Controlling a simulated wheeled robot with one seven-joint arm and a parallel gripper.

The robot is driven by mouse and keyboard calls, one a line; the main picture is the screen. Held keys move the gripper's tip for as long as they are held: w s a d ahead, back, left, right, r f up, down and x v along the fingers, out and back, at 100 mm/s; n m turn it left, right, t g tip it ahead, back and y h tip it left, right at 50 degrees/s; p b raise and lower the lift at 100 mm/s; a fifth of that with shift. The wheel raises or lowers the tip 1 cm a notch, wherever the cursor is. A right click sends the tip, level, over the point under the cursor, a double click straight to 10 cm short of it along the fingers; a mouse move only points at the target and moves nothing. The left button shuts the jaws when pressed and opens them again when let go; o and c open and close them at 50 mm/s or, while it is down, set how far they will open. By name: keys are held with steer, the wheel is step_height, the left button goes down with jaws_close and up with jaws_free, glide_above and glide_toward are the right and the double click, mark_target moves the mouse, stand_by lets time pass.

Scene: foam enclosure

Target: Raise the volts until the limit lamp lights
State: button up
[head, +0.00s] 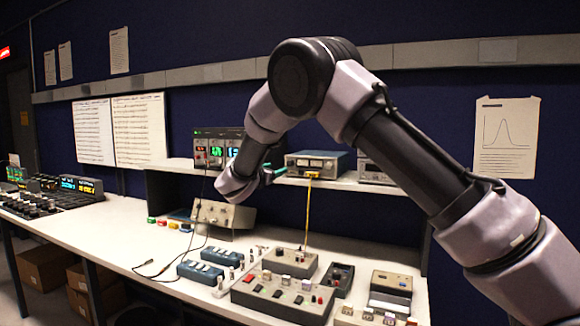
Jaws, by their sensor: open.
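A bench power supply (214,151) with green, red and pale lit displays stands on the raised shelf, left of centre. Its right side is partly hidden behind my arm. Its knobs and any limit lamp are too small to make out. My gripper (268,175) is at the shelf's front edge, right of the supply's displays and just left of a blue-grey instrument (317,163). It is small and dark with a greenish tip. It is open, and nothing shows between its fingers. Whether it touches anything cannot be told.
A beige box (223,214) stands on the bench below the shelf, with a black lead (160,270) in front. A grey switch box (282,297) and several small modules crowd the front. A yellow cable (308,215) hangs from the shelf. The bench's left middle is clear.

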mark_target(289, 164)
steer(key=x, duration=1)
steer(key=shift+w+d, duration=0.1)
jaws_close()
